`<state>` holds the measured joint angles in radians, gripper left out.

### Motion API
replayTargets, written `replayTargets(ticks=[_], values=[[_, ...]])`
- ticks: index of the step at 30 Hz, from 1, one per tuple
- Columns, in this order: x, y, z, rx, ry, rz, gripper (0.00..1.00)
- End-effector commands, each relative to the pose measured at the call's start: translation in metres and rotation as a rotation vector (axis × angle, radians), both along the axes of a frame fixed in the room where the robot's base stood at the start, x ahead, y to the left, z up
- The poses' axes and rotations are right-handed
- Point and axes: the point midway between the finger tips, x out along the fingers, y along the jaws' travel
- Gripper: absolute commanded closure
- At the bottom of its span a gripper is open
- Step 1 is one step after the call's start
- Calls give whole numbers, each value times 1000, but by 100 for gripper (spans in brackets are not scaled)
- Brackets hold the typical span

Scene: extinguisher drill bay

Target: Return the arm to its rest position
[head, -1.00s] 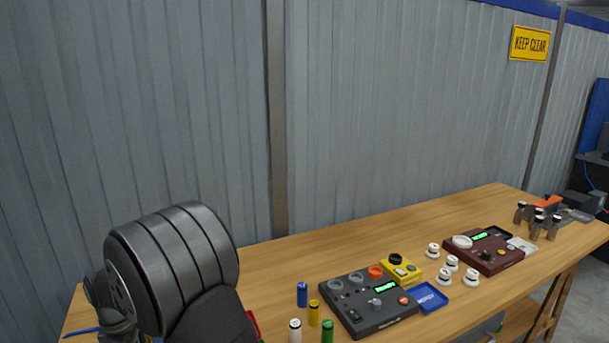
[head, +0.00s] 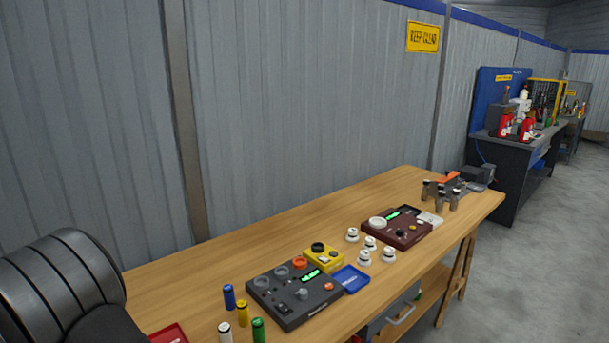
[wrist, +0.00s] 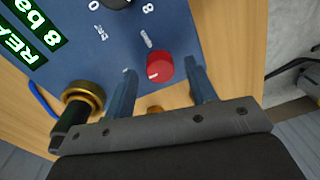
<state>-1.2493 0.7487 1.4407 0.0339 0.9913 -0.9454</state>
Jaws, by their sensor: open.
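My gripper (wrist: 160,74) shows in the wrist view with its two blue-grey fingers apart and nothing held between them. A red knob (wrist: 160,66) on a blue panel (wrist: 105,55) appears in line with the gap between the fingertips; I cannot tell how far beyond the tips it is. In the head view only a dark rounded part of my arm shows at the lower left, and my gripper is out of the picture.
In the wrist view a brass fitting (wrist: 84,96) lies left of the fingers, near a green display (wrist: 28,35). In the head view, a wooden bench (head: 290,230) carries a dark control box (head: 292,297), a maroon box (head: 394,230) and several small cylinders. A grey wall (head: 300,110) stands behind.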

Motion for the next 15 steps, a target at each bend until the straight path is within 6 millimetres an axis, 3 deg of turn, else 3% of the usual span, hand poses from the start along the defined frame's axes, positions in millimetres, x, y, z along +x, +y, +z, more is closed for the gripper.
replayTargets(ticks=[15], values=[[4,4,97,5,-2,0,49]])
